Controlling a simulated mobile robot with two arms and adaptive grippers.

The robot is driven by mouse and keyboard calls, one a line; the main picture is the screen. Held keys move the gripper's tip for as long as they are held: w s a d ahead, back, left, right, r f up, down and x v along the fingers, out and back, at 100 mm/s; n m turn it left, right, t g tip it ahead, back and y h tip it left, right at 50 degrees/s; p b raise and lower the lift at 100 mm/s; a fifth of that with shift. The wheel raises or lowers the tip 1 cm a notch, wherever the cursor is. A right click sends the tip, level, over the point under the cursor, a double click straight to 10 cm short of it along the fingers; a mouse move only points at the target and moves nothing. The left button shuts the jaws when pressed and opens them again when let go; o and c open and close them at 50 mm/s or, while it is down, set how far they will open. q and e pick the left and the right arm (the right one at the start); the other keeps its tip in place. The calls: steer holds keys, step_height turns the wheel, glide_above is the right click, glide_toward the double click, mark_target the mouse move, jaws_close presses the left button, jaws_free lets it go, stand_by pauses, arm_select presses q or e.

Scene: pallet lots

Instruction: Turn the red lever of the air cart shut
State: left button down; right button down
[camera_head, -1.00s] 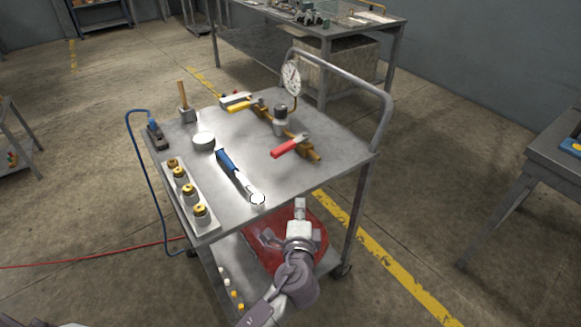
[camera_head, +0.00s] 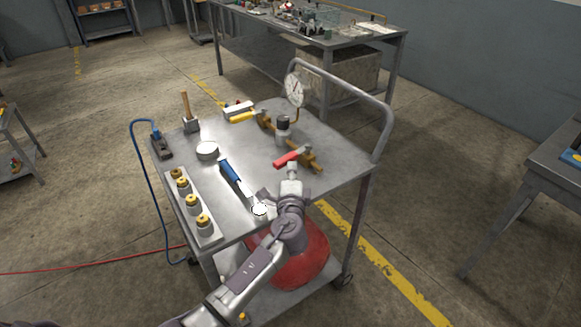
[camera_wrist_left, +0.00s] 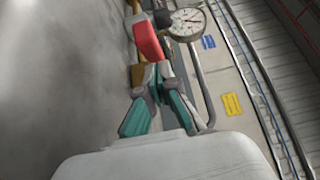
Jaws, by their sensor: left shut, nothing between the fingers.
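The air cart (camera_head: 330,170) has a brass manifold (camera_head: 312,161) across its top. The red lever (camera_head: 288,159) sits on the manifold's near end and points left, crosswise to the brass pipe. My left gripper (camera_head: 292,171) is shut and empty, just on the near side of the red lever. In the left wrist view the fingers (camera_wrist_left: 158,85) are close to the red lever (camera_wrist_left: 147,38); I cannot tell whether they touch it. The valve body under the lever is partly hidden there. My right gripper is not in view.
A dial gauge (camera_head: 294,90) stands at the manifold's back, beyond a dark-capped fitting (camera_head: 283,123) and near a yellow lever (camera_head: 243,117). A blue-handled tool (camera_head: 230,171), a round tin (camera_head: 207,150) and a rack of brass-topped fittings (camera_head: 208,233) lie left. The cart's handle (camera_head: 385,110) rises right.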

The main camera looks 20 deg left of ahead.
arm_select(q)
steer(key=shift+w+a, duration=0.15)
steer(key=shift+a, duration=0.1)
steer(key=shift+w+a+f+b, duration=0.15)
steer(key=shift+a+b, duration=0.3)
steer(key=shift+a, duration=0.6)
steer(key=shift+r, duration=0.2)
